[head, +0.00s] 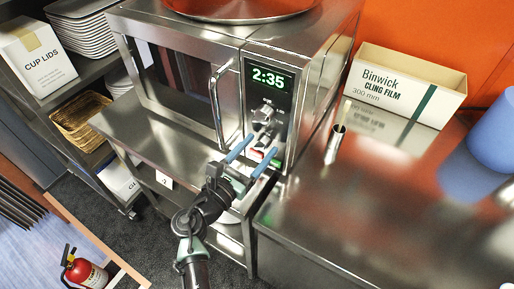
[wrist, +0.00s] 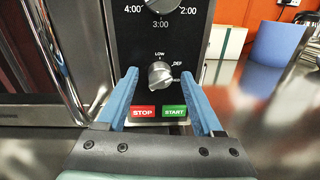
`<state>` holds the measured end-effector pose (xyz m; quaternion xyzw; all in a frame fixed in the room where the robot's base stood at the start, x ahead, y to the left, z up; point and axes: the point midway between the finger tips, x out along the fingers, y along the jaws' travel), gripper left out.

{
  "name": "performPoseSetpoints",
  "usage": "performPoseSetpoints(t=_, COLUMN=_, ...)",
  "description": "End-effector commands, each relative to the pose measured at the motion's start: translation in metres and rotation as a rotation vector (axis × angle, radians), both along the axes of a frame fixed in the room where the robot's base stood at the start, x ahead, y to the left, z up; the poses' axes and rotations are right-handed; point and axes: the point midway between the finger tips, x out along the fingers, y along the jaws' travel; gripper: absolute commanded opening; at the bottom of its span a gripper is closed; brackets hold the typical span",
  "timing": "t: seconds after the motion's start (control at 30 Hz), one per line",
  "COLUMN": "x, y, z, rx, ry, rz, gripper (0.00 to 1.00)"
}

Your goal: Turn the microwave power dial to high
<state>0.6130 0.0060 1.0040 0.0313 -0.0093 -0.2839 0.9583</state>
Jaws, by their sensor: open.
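The microwave (head: 185,42) is a steel box on a steel stand, with a black control panel and a lit 2:35 display (head: 269,77). In the wrist view the power dial (wrist: 160,75) is a round silver knob below the time dial (wrist: 162,5). LOW is printed above it and DEF at its upper right; a lower-right label is partly hidden. I cannot clearly tell where the dial points. My gripper (wrist: 160,76) is open and empty, its blue fingers on either side of the dial in the picture. I cannot tell whether they touch it. In the head view my gripper (head: 262,146) is at the panel's lower part.
Red STOP (wrist: 143,112) and green START (wrist: 174,112) buttons sit below the dial. The door handle (head: 217,105) stands out left of the panel. A metal cup (head: 335,144) and cling film box (head: 405,84) stand on the right counter.

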Motion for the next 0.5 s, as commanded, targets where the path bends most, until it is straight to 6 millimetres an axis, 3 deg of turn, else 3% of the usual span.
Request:
performPoseSetpoints(t=0.03, x=-0.0001, y=0.0000, z=0.0000, rx=0.000, ry=0.000, rz=0.000, gripper=0.64)
performPoseSetpoints(t=0.4, x=-0.0004, y=0.0004, z=0.0001, rx=0.000, ry=0.000, rz=0.000, gripper=0.00)
performPoseSetpoints(t=0.5, x=-0.0003, y=0.0004, z=0.0001, rx=0.000, ry=0.000, rz=0.000, gripper=0.00)
